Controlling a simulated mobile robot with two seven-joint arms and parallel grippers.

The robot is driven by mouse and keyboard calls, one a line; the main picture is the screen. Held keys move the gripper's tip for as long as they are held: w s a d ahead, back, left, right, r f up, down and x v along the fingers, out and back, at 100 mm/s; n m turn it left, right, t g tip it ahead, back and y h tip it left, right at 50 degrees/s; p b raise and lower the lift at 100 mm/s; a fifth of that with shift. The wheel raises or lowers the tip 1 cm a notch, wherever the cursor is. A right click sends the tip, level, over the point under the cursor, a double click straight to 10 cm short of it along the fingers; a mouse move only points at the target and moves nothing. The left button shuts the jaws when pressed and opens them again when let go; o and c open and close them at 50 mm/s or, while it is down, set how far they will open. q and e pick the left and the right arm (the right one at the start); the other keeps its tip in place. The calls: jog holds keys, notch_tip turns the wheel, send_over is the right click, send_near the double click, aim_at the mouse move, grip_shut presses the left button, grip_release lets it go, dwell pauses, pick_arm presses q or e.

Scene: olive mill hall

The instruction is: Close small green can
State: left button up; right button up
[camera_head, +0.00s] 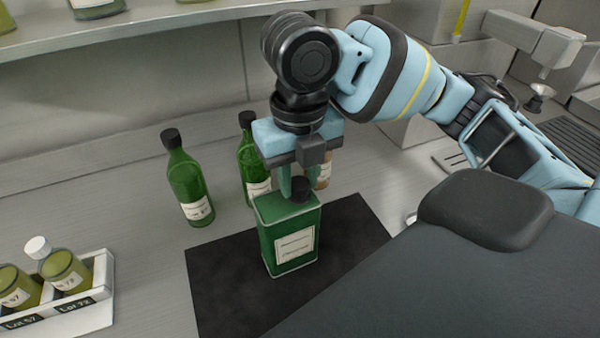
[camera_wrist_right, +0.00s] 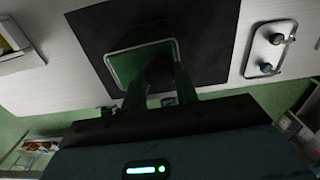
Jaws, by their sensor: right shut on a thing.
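The small green can (camera_head: 290,238) stands upright on a black mat (camera_head: 215,290), with a pale label on its front. A black cap (camera_head: 299,189) is at the can's top, at its right side. My right gripper (camera_head: 297,183) points down over the can and is shut on the cap. Whether the cap is fully seated I cannot tell. In the right wrist view the can's top (camera_wrist_right: 126,62) shows below the fingers, and the dark area between the fingertips is too dim to make out well. My left gripper is not in view.
Two green bottles stand behind the can, one at the left (camera_head: 187,182) and one nearer (camera_head: 250,160). An amber bottle (camera_head: 323,172) is partly hidden by my gripper. A white rack (camera_head: 95,315) with jars is at lower left. A shelf (camera_head: 140,45) runs along the back.

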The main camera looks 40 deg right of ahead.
dwell(0.7)
jog(key=o, duration=0.9)
jog(key=shift+c, duration=1.1)
